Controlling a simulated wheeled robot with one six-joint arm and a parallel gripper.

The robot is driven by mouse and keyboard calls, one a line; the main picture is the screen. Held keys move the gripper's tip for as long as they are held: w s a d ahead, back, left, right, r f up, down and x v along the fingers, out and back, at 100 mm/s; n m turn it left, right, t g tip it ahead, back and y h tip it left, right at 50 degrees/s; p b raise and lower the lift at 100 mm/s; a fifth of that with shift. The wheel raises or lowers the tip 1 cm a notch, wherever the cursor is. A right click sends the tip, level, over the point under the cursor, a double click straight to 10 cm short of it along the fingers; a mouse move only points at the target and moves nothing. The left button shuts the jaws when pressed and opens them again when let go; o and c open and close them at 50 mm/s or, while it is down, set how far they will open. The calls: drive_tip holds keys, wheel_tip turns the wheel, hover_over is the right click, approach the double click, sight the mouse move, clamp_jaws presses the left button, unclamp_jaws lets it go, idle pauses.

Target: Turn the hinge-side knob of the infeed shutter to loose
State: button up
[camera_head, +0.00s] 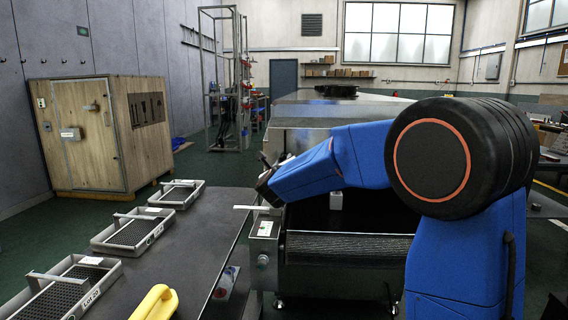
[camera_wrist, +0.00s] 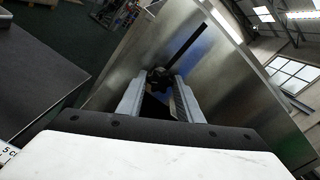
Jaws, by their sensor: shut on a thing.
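In the wrist view, my gripper (camera_wrist: 160,98) has its two grey fingers around a dark knob (camera_wrist: 158,76) on a metal panel. The fingers are shut on this knob. The panel (camera_wrist: 118,82) is bare brushed metal, and a dark slot or bar runs up and right from the knob. In the head view, my blue arm reaches left to the near end of the dryer (camera_head: 335,139); the knob and fingertips are mostly hidden there by the arm. I cannot tell the knob's turn position or read any mark beside it.
A belt (camera_head: 345,248) lies at the dryer's near end, with a small control box (camera_head: 265,228) at its left. The dark table (camera_head: 190,238) at left holds several wire-bottomed trays (camera_head: 130,233) and a yellow object (camera_head: 155,302). A wooden crate (camera_head: 90,135) stands beyond.

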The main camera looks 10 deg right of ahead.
drive_tip(key=shift+f+n, duration=0.1)
drive_tip(key=shift+n, duration=7.7)
drive_tip(key=o, duration=1)
drive_tip(key=shift+o, duration=0.2)
drive_tip(key=shift+s, duration=0.15)
drive_tip(key=v, duration=1.7)
